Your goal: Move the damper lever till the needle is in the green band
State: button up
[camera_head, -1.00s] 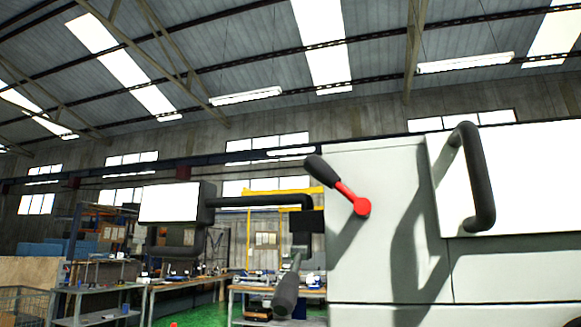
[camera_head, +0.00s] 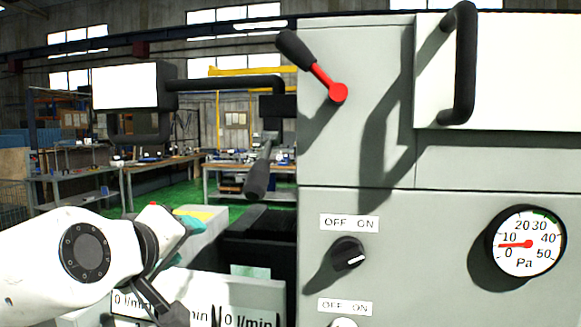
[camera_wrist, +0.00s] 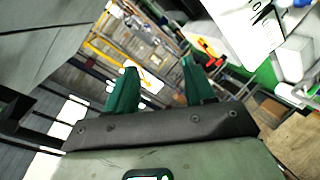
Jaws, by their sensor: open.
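The lever (camera_head: 313,68), red with a black grip, is on the upper front of the grey machine and leans up to the left from its red pivot. The round gauge (camera_head: 525,261), marked in Pa, is at the lower right. Its red needle (camera_head: 512,245) points left, between 0 and 10. A green band (camera_head: 546,215) shows at the dial's upper right, between about 30 and 40. My gripper (camera_wrist: 158,66) is open, with two green fingers apart and nothing between them. In the head view my arm is at the lower left, well below and left of the lever.
A black handle (camera_head: 465,65) stands out from the machine's upper right panel. A screen on a black arm (camera_head: 230,86) and a hanging black handle (camera_head: 262,168) are left of the lever. An OFF/ON knob (camera_head: 348,253) is below. Workbenches stand behind.

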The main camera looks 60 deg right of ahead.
jog(key=s+a+r+m+g+h+p, duration=0.1)
jog(key=s+r, duration=0.2)
jog(key=r, duration=0.5)
jog(key=s+a+r+m+g+h, duration=0.1)
jog(key=s+r, duration=0.1)
jog(key=r, duration=0.6)
jog(key=m+g+p, duration=0.2)
jog(key=m+g, duration=0.1)
send_near(290, 45)
jog(key=p+x, duration=0.1)
jog(key=x, duration=0.9)
jog(key=shift+p, duration=0.4)
jog(key=shift+c, duration=0.2)
grip_shut()
